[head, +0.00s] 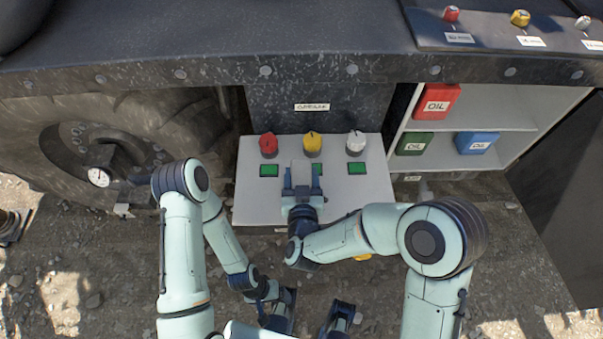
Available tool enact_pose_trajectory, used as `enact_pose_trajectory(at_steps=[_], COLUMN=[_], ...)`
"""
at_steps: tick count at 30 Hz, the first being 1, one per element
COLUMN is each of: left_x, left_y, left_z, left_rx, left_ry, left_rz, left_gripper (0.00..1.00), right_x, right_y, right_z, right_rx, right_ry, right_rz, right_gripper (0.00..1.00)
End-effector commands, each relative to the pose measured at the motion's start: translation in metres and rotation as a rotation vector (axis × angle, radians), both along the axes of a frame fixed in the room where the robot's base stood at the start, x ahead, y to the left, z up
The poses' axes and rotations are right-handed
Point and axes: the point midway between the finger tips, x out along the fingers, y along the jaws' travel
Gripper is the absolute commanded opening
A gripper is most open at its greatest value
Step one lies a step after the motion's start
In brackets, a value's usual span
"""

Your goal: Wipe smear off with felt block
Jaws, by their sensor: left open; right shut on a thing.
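My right gripper (302,182) is over the pale grey control panel (250,205), fingers pointing to its back, in front of the middle green button (318,169). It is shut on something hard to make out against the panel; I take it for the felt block. Whether it touches the panel I cannot tell. No smear can be made out on the panel, and the gripper and arm hide part of it. My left gripper (311,314) is open and empty, low over the ground at the bottom edge, well apart from the panel.
Red (268,144), yellow (313,143) and white (356,142) knobs stand along the panel's back. A shelf (520,125) with red, green and blue oil cans is at the right. A big wheel (100,140) with a gauge (98,177) is at the left. Something yellow (362,257) lies partly under my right arm.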

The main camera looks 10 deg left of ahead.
Motion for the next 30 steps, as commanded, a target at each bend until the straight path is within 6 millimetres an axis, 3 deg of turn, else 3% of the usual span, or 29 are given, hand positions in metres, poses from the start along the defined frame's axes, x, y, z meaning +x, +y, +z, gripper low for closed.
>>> enact_pose_trajectory(at_steps=[30], left_x=[-0.0011], left_y=[-0.0001], left_z=[-0.0082], left_rx=[0.000], left_ry=[0.001], left_rz=[0.000], left_gripper=[0.85], right_x=[0.0002], right_y=[-0.0001], right_z=[-0.0085], right_rx=[0.000], right_ry=[-0.001], right_rz=[-0.001], right_gripper=[0.29])
